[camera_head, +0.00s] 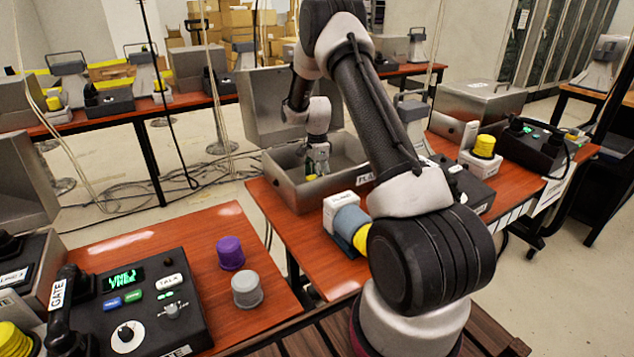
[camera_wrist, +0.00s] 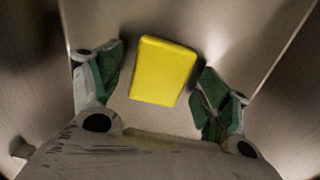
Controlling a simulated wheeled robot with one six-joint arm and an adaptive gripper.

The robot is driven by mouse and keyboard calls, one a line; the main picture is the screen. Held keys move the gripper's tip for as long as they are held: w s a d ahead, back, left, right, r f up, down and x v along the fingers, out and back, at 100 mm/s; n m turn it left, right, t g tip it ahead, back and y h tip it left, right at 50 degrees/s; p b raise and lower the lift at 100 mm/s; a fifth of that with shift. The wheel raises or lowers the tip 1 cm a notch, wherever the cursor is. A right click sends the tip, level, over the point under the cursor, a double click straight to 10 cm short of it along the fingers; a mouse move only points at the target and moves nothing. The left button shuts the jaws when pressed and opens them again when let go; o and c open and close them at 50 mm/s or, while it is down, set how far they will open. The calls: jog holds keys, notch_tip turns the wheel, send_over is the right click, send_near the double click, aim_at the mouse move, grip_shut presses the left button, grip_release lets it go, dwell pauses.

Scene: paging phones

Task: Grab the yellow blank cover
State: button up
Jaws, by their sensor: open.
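The yellow blank cover (camera_wrist: 163,71) shows in the wrist view as a plain yellow block, slightly tilted, inside the grey metal case (camera_wrist: 285,45). My gripper (camera_wrist: 160,85) is open, with one green-padded finger on each side of the cover and a visible gap to each. I cannot tell how far above the cover the fingers are. In the head view my gripper (camera_head: 317,165) reaches down into the open metal case (camera_head: 315,191) on the middle table.
The case walls stand close around my gripper, with its raised lid (camera_head: 288,98) behind. A white and blue-grey block (camera_head: 347,220) stands on the table in front of the case. A purple cap (camera_head: 230,253), a grey cap (camera_head: 246,289) and a phone console (camera_head: 130,310) are on the left table.

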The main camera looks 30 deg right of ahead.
jog(key=c, duration=1.1)
jog(key=shift+r, duration=0.15)
